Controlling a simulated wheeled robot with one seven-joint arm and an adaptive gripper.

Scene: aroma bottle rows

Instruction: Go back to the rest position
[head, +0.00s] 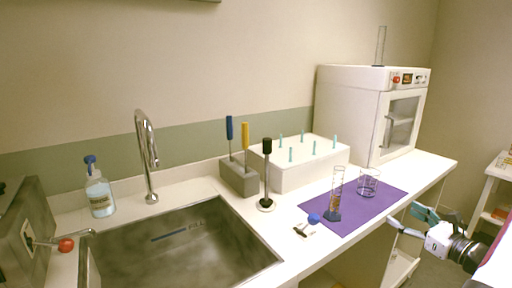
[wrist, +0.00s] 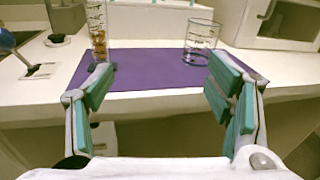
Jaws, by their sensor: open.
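My gripper (head: 408,222) is at the right of the head view, in front of the counter's front edge. It is open and empty. In the wrist view its two teal-padded fingers (wrist: 160,100) stand wide apart, with the purple mat (wrist: 150,66) beyond them. In the head view a graduated cylinder (head: 336,190) with brownish contents at its base stands upright on the purple mat (head: 385,207). A clear beaker (head: 369,183) stands on the mat to its right. The cylinder (wrist: 97,30) and the beaker (wrist: 199,42) also show in the wrist view, both apart from my fingers.
A blue-topped item (head: 312,220) lies left of the mat. A white box with teal pegs (head: 300,166), a tool holder (head: 238,178), a sink (head: 190,250) and a soap bottle (head: 99,192) line the counter. A white oven (head: 365,110) carries a tall cylinder (head: 380,46). A shelf (head: 495,185) stands far right.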

